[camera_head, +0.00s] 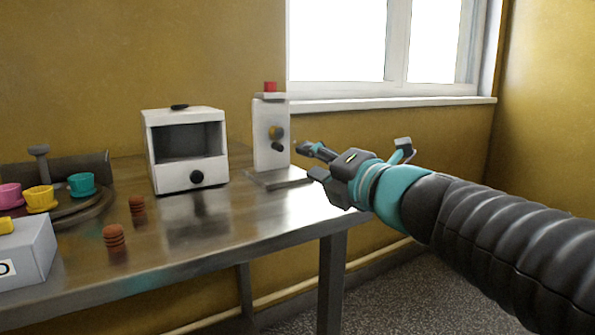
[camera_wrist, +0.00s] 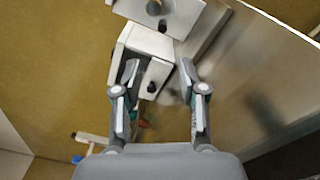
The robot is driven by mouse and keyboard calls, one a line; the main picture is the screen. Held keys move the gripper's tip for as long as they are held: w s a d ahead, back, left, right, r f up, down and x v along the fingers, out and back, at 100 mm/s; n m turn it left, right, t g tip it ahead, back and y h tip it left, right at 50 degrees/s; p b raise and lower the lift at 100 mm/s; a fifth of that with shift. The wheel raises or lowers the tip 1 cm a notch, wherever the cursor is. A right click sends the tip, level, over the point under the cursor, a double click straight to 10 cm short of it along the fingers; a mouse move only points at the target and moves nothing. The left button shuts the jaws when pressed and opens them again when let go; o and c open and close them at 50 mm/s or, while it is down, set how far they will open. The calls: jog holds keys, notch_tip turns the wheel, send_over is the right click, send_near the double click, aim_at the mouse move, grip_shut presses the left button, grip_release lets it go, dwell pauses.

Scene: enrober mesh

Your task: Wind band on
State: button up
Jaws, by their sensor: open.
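No band can be made out in either view. A white upright unit (camera_head: 265,155) stands on a flat base plate near the table's far right corner. It has a red part (camera_head: 270,87) on top, a brass-coloured knob (camera_head: 276,132) and a dark knob (camera_head: 277,146) below it. My gripper (camera_head: 311,162) is to the right of this unit, fingers pointing toward it, open and empty. In the wrist view the open fingers (camera_wrist: 158,70) are apart, with a white housing (camera_wrist: 143,62) and its dark knob (camera_wrist: 151,87) beyond them.
A white box (camera_head: 167,182) with a dark opening stands left of the unit on the steel table (camera_head: 225,222). Two ridged brown stacks (camera_head: 137,209) (camera_head: 114,242), a round stand (camera_head: 85,213) with coloured cups and a grey box (camera_head: 25,262) lie farther left. The table's front middle is clear.

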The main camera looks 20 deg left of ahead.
aim_at(281, 148)
jog(key=n+b, duration=0.1)
jog(key=n, duration=0.1)
jog(key=n+b, duration=0.1)
jog(key=n, duration=0.1)
jog(key=f+n+b, duration=0.1)
jog(key=n, duration=0.1)
jog(key=shift+s+d+n, duration=0.2)
jog(key=shift+d+n, duration=0.05)
jog(key=shift+n, duration=0.05)
jog(key=n+b, duration=0.1)
jog(key=n, duration=0.2)
jog(key=shift+s+d+b, duration=0.1)
jog(key=shift+d+b, duration=0.1)
jog(key=shift+b, duration=0.2)
jog(key=n, duration=0.1)
jog(key=n+b, duration=0.1)
jog(key=n, duration=0.2)
jog(key=shift+s+d+r+b, duration=0.1)
jog(key=shift+d+r+b, duration=0.1)
jog(key=shift+d+b, duration=0.15)
jog(key=shift+r+n, duration=0.2)
jog(key=shift+n, duration=0.6)
jog(key=x, duration=1.3)
jog(key=shift+w+a, duration=0.15)
jog(key=shift+w, duration=0.2)
grip_shut()
